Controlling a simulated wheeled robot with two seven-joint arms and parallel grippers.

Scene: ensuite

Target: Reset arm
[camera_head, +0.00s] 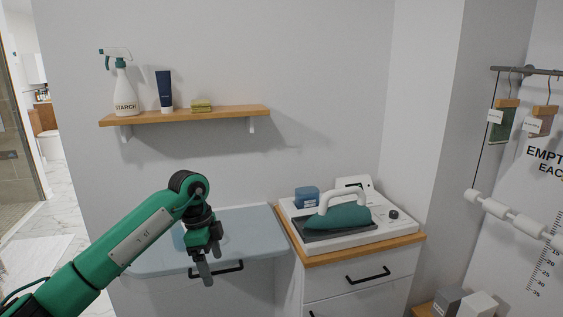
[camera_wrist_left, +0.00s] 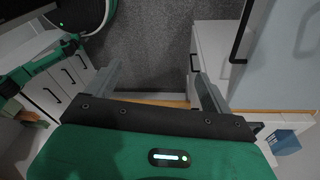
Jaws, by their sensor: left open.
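My left arm comes in from the lower left in the head view, bent at the elbow. My left gripper (camera_head: 203,268) points down in front of the pale blue board (camera_head: 150,261), with its dark fingers overlapping the board's front edge in the picture. In the left wrist view its two fingers (camera_wrist_left: 157,82) stand wide apart with nothing between them, and grey floor shows beyond. My right gripper does not show in the head view.
A cabinet (camera_head: 352,286) right of the board carries a white tray (camera_head: 355,238) with a green iron (camera_head: 338,217) and a blue container (camera_head: 306,197).

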